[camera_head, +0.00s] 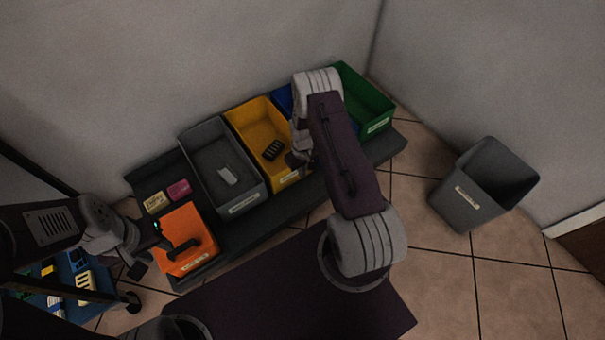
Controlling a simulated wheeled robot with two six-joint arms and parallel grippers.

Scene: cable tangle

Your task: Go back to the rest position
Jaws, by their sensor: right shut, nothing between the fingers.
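My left gripper (152,257) hangs at the left, beside the left edge of the orange bin (178,220). Its fingers look apart, with nothing visible between them. My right arm reaches forward over the row of bins. My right gripper (297,162) is shut and empty, at the right side of the yellow bin (250,118); it is small and partly hidden by my own arm.
A grey bin (198,137) holds a light item; the yellow bin holds a dark item (273,150). A grey waste bin (465,205) stands on the floor. A blue cart (75,265) is lower left.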

